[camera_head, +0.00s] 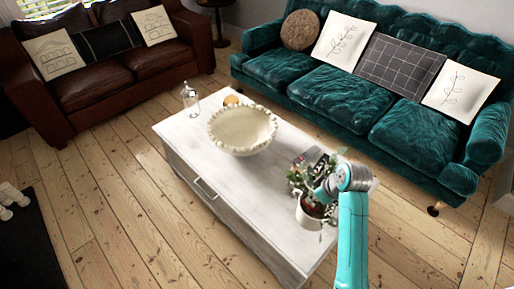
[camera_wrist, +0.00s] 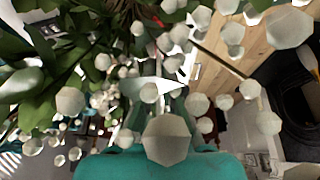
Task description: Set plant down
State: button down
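The plant (camera_head: 300,180) has green leaves and sits in a white pot (camera_head: 307,218) with brownish soil, over the near right end of the white coffee table (camera_head: 180,148). I cannot tell whether the pot touches the tabletop. My teal arm reaches in from the right, and my gripper (camera_head: 322,193) is at the plant, partly hidden by leaves. In the wrist view, green leaves (camera_wrist: 35,85) and many pale round buds fill the picture close to the camera. They cover the fingertips, so their grip on the plant or pot is hidden.
A large cream bowl (camera_head: 243,130) with a beaded rim stands mid-table. A glass bottle (camera_head: 190,100) and a small orange item (camera_head: 231,100) are behind it. Dark books (camera_head: 308,158) lie beside the plant. A teal sofa (camera_head: 330,95) and brown sofa (camera_head: 100,85) stand behind. The table's left front is clear.

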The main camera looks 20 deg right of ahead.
aim_at(308, 211)
jog(key=shift+w, duration=0.25)
jog(key=shift+d+f, duration=0.1)
jog(key=shift+f, duration=4.95)
jog(key=c, duration=1.3)
grip_release()
jog(key=shift+s, duration=0.1)
